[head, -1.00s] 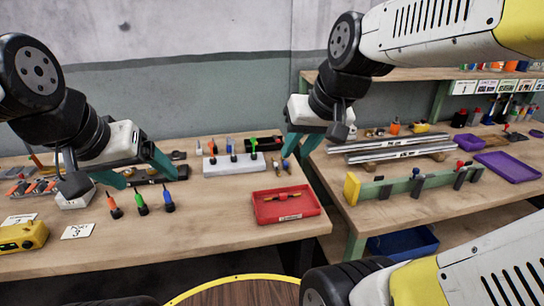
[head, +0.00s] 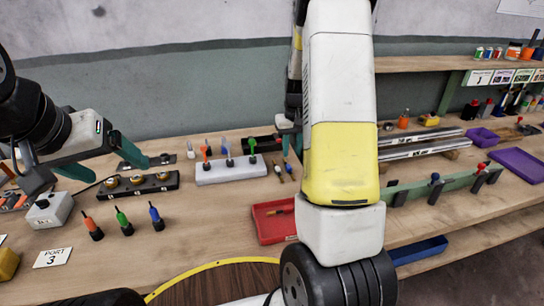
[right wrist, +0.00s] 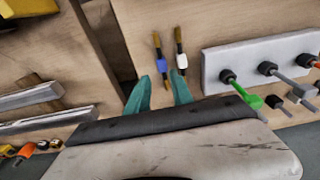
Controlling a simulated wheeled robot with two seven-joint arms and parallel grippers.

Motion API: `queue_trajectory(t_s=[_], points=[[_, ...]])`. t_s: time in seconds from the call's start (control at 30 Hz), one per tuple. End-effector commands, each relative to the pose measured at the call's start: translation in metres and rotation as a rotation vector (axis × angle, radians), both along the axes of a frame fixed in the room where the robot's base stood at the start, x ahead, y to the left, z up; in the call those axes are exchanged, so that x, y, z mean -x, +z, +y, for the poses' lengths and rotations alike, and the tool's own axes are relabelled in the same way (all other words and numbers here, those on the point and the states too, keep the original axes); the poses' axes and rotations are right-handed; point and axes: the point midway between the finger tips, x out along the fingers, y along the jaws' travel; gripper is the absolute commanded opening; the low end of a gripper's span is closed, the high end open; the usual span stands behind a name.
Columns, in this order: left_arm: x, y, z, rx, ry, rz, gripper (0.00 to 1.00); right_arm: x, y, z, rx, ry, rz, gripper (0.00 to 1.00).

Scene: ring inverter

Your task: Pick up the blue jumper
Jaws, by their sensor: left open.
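The blue jumper is a short thin piece with a blue middle and yellowish ends. It lies on the wooden bench in the right wrist view (right wrist: 159,62), beside a similar jumper with a white middle (right wrist: 181,59). In the head view the blue one is the small right-hand piece (head: 287,167). My right gripper (right wrist: 160,84) is open, with its teal fingertips apart and the blue jumper's near end in line with the gap. In the head view my right arm mostly hides that gripper. My left gripper (head: 103,160) is open and empty over the left bench.
A white block (head: 232,174) with coloured probes stands left of the jumpers. A red tray (head: 270,234) sits at the bench's front edge. Several small screwdriver-like tools (head: 124,222) stand further left. Metal rails (head: 422,146) and a green rack (head: 430,190) occupy the right bench.

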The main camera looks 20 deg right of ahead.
Motion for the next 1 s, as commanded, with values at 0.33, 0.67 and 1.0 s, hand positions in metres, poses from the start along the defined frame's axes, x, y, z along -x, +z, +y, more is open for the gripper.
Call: queue_trajectory(t_s=[0.33,0.67,1.0], points=[[0.0,0.0,0.0,0.0,0.0,0.0,0.82,-0.006,-0.046,0.004,-0.001,0.001,0.004,0.27],[0.0,0.0,0.0,0.0,0.0,0.0,0.82,-0.01,-0.068,0.004,-0.001,0.0,-0.001,0.27],[0.0,0.0,0.0,0.0,0.0,0.0,0.82,-0.009,-0.067,0.004,-0.001,0.0,0.0,0.0]])
